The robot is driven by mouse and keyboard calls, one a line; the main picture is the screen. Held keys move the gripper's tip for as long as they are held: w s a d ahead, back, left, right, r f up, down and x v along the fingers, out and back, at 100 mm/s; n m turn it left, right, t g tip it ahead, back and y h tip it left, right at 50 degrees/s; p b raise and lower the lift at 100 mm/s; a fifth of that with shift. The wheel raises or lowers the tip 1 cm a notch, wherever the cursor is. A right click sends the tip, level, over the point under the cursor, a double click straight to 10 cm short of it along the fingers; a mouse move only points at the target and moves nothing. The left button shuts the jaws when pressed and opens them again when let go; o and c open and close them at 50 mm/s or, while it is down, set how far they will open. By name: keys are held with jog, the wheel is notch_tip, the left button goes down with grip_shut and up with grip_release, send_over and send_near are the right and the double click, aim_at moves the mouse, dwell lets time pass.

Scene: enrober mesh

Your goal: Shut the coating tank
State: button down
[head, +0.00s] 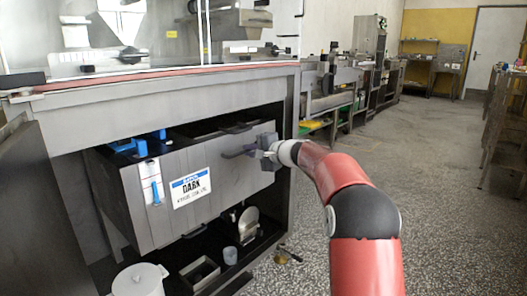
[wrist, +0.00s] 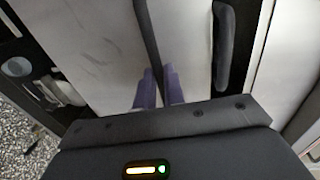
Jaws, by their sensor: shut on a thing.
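The coating tank (head: 150,200) is a grey metal box with a "DARK" label (head: 190,187) on its front. It sits under the machine's top and sticks out of the frame at the front, with its open top partly showing. My gripper (head: 255,150) is at the dark handle (head: 232,153) on the right part of the tank front. In the wrist view, the two purple fingers (wrist: 159,88) are shut on either side of the dark handle bar (wrist: 147,35). The far end of the tank is hidden inside the machine.
A white lidded pot (head: 140,281) stands low at the front left. A small cup (head: 230,255) and a dark tray (head: 200,272) are on the lower shelf below the tank. Speckled floor (head: 430,190) lies open to the right. Other machines line the back wall.

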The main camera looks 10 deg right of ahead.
jog(key=w+a, duration=0.1)
jog(key=w, duration=0.1)
jog(key=w+a+p, duration=0.1)
jog(key=shift+w+a+r+p, duration=0.1)
jog(key=shift+w+a+p, duration=0.2)
jog(key=shift+w+a, duration=0.1)
jog(key=shift+r, duration=0.1)
jog(key=c, duration=1.5)
grip_release()
jog(key=shift+w+a, duration=0.1)
jog(key=shift+a, duration=0.05)
jog(key=b, duration=0.2)
send_near(240, 147)
jog(key=x, duration=0.2)
jog(key=shift+w+f, duration=0.2)
jog(key=shift+w, duration=0.2)
